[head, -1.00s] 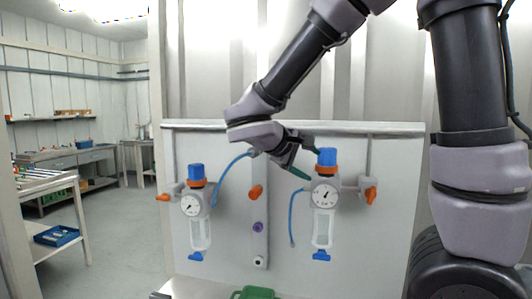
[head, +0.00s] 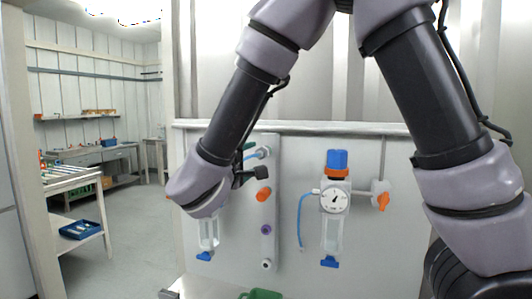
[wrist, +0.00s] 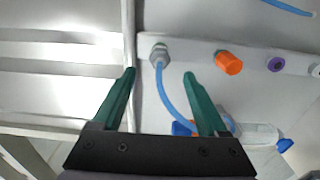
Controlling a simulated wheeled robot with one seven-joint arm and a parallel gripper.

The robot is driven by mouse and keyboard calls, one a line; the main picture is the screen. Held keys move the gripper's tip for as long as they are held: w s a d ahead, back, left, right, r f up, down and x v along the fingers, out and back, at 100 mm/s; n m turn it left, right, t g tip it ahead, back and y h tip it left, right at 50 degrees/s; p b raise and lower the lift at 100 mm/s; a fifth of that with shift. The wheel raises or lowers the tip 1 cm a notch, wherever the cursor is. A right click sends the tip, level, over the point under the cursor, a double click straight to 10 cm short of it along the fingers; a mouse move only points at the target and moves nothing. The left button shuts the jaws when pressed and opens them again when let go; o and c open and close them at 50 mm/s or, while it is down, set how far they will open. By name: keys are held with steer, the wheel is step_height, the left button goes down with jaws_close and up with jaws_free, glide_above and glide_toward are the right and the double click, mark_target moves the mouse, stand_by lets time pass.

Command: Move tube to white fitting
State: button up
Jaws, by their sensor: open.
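A blue tube (wrist: 172,100) runs from a grey fitting (wrist: 160,52) at the top of the strip, curving towards the left vessel. In the head view its end shows at that fitting (head: 263,153). My gripper (wrist: 160,75) is open, its green fingers on either side of the tube near the fitting; I cannot tell whether they touch it. In the head view my arm hides most of the gripper and the left vessel (head: 208,233). A white fitting with a dark centre (head: 266,265) is lowest on the strip; it shows at the wrist view's right edge (wrist: 316,71).
Between them are an orange fitting (head: 263,194) and a purple fitting (head: 266,230). The right vessel (head: 332,235) has a gauge and a second blue tube (head: 301,222) hanging down. A green container (head: 262,294) is below the panel.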

mark_target(258, 155)
steer(key=shift+w, duration=0.1)
steer(key=shift+x, duration=4.45)
jaws_close()
steer(key=shift+v, duration=3.05)
